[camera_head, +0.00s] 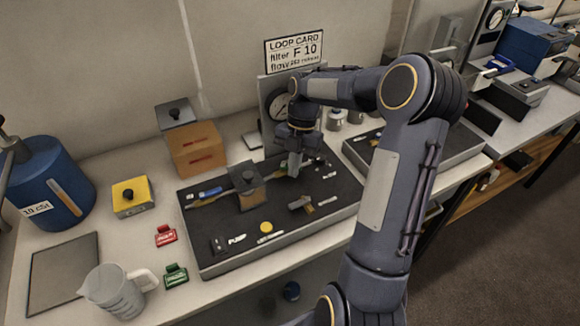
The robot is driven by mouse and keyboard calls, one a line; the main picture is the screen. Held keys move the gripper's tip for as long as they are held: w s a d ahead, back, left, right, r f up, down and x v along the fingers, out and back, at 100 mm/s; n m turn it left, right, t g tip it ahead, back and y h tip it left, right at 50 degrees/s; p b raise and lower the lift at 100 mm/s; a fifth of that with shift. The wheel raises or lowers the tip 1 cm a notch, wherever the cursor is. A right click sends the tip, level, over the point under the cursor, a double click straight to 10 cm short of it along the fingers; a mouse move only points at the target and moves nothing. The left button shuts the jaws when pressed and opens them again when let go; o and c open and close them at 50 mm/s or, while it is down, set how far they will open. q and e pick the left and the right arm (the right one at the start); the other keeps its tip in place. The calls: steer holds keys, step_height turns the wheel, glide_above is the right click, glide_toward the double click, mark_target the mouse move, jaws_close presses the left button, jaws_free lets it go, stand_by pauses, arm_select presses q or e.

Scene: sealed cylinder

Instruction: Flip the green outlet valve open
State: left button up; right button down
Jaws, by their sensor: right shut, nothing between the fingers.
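A black panel (215,262) in a grey tray lies on the bench and carries the loop parts. A small green part (284,164), which looks like the green outlet valve, shows at the panel's back right, mostly hidden by my right gripper. My right gripper (294,172) points down over that spot, shut and empty. I cannot tell whether it touches the green part, or how the valve's handle is turned. My left gripper is not in view.
A grey block (248,190) stands on the panel, with a blue-handled part (210,192) to its left. Red (166,236) and green (176,274) tags, a clear jug (112,291) and a yellow box (131,197) lie left. A gauge (278,104) stands behind my gripper.

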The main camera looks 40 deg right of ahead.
steer(key=shift+w+d, duration=0.25)
steer(key=shift+d, duration=0.2)
steer(key=shift+a, duration=0.15)
steer(key=shift+w+a, duration=0.4)
steer(key=shift+a, duration=0.15)
